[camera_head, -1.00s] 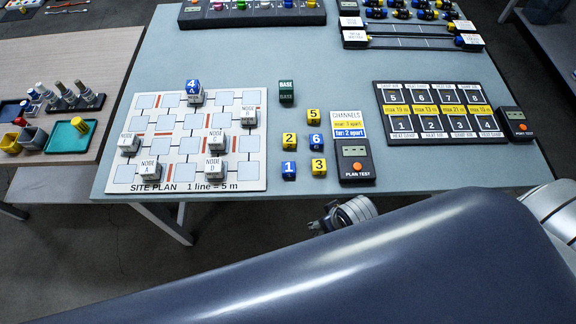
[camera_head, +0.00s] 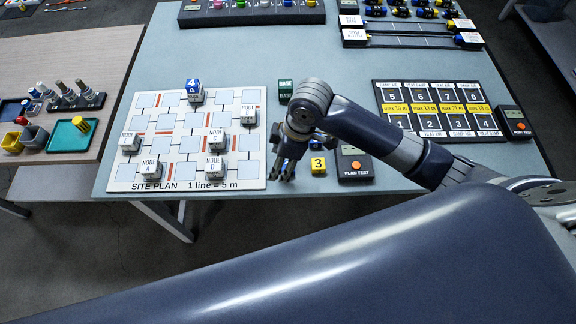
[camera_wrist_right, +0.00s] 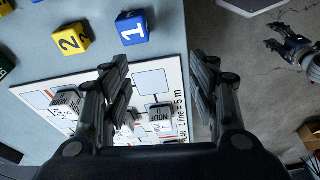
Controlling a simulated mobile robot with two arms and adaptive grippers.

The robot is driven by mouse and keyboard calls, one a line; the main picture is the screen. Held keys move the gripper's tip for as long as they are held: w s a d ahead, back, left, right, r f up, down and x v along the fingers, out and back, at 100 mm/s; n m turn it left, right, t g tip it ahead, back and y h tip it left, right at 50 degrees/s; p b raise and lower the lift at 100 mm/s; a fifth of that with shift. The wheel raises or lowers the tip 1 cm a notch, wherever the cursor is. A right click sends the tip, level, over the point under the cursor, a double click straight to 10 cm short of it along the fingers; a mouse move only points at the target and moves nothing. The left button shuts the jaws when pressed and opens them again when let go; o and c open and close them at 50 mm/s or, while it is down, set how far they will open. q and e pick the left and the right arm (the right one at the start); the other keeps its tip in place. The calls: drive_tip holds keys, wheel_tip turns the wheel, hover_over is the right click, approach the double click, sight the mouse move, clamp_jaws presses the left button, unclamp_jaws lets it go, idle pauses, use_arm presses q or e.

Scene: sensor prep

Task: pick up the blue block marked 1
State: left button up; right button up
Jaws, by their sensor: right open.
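The blue block marked 1 (camera_wrist_right: 133,28) sits on the blue-grey table near the top of the right wrist view, its number facing up. In the head view it is mostly hidden behind my right gripper (camera_head: 283,172). My right gripper also shows in the right wrist view (camera_wrist_right: 162,85), with its fingers wide apart and nothing between them. It hangs above the right edge of the site plan board, and the block lies beyond its fingertips. Another gripper, apparently my left (camera_wrist_right: 285,45), shows over the floor in the wrist view; its opening is unclear.
The yellow block marked 2 (camera_wrist_right: 70,41) is beside the blue block. The yellow block marked 3 (camera_head: 318,166) and the plan tester (camera_head: 355,165) stand to the right. The site plan board (camera_head: 125,175) with its node blocks lies left. The green base block (camera_head: 285,87) is farther back.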

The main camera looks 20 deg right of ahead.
drive_tip(key=w+d+r+n+h, duration=0.1)
drive_tip(key=w+d+r, duration=0.1)
drive_tip(key=d+r, duration=0.15)
drive_tip(key=shift+g, duration=0.4)
wheel_tip(320, 180, down, 6)
drive_tip(key=shift+w+f+p, duration=0.1)
drive_tip(key=shift+w+p, duration=0.05)
drive_tip(key=shift+p, duration=0.2)
drive_tip(key=shift+w+a+f+p, duration=0.15)
drive_tip(key=shift+f+p, duration=0.2)
drive_tip(key=shift+f, duration=0.95)
drive_tip(key=shift+a+f+p, duration=0.15)
drive_tip(key=shift+f+p, duration=0.2)
drive_tip(key=shift+f, duration=0.95)
drive_tip(key=shift+c, duration=0.6)
drive_tip(key=c, duration=0.9)
